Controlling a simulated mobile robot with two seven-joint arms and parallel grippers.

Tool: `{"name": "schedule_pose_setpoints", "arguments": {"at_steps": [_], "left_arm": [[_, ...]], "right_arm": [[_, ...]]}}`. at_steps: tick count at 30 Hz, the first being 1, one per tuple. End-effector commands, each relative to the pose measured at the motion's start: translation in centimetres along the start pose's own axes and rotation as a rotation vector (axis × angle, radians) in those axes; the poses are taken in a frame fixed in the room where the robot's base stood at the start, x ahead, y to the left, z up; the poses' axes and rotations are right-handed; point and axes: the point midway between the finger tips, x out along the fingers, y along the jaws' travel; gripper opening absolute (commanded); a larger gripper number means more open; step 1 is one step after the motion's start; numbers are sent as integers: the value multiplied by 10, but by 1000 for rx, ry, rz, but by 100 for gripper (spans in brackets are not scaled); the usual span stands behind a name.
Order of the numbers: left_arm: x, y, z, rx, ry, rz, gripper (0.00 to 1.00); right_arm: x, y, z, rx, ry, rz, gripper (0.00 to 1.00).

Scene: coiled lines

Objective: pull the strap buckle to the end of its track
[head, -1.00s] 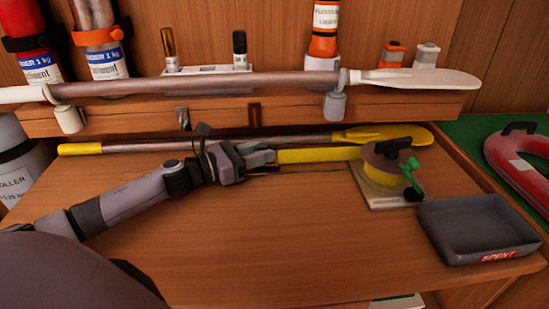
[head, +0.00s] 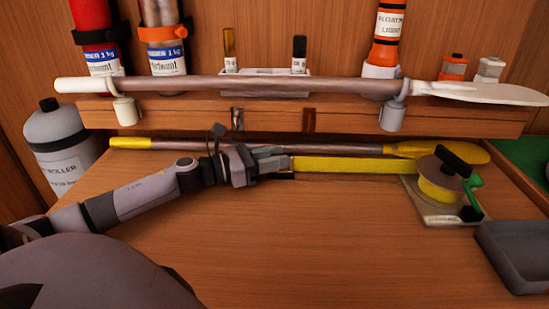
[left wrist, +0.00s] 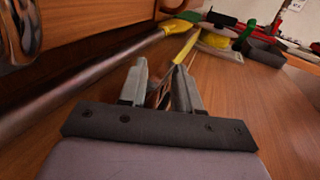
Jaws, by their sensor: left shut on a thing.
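A yellow strap (head: 340,164) runs straight and level from the reel (head: 437,190) at the right to my left gripper (head: 285,161), above the wooden table. The gripper is shut at the strap's left end. The buckle is mostly hidden by the fingers; a small brownish piece (left wrist: 161,92) shows between them in the left wrist view. There the strap (left wrist: 186,46) leads away from the fingertips (left wrist: 160,68) towards the reel. A thin dark strip lies by the strap's near side; I cannot tell whether it is the track. My right gripper is not in view.
A yellow-ended paddle (head: 330,149) lies just behind the strap, close to the gripper. A grey tray (head: 515,255) is at the right and a grey cylinder (head: 60,140) at the left.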

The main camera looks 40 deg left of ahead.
Motion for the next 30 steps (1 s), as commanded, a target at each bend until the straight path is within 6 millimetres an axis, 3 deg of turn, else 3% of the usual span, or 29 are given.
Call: {"name": "schedule_pose_setpoints", "arguments": {"at_steps": [1, 3, 17, 30], "left_arm": [[0, -5, -5, -8, 6, -13, 39], [0, -5, -4, -7, 5, -12, 54], [-7, -2, -3, -3, 3, -4, 54], [-51, -3, -3, -5, 5, -5, 54]], "right_arm": [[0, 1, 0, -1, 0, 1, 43], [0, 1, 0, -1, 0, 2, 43], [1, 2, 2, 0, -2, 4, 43], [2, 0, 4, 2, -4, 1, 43]]}}
